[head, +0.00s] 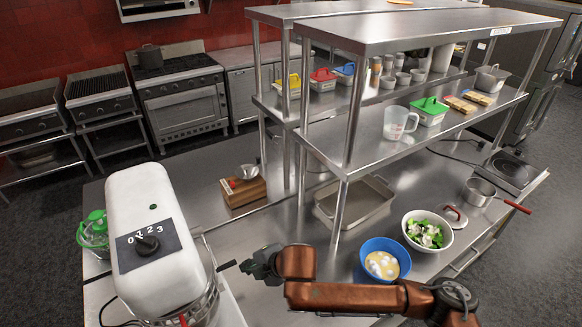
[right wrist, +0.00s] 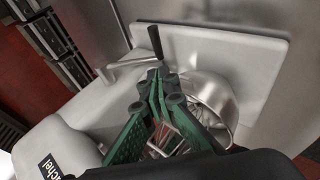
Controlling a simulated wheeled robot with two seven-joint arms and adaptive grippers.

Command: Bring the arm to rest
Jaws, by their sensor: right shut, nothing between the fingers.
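My right gripper (head: 258,264) reaches in from the right on a copper-coloured arm, just right of the white stand mixer (head: 150,220). In the right wrist view its green fingers (right wrist: 157,95) are shut with nothing between them. Beyond and below the fingers is the mixer's metal bowl (right wrist: 212,100) with a wire whisk partly hidden by the gripper. A lever with a black handle (right wrist: 155,42) shows just past the fingertips; I cannot tell if they touch it. My left gripper is not in view.
A blue bowl (head: 366,250) sits close behind my right forearm, beside a white bowl of greens (head: 408,238). A metal tray (head: 322,211), a saucepan (head: 479,192) and a wooden block (head: 234,196) are on the counter. Shelves (head: 350,155) with several containers rise behind.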

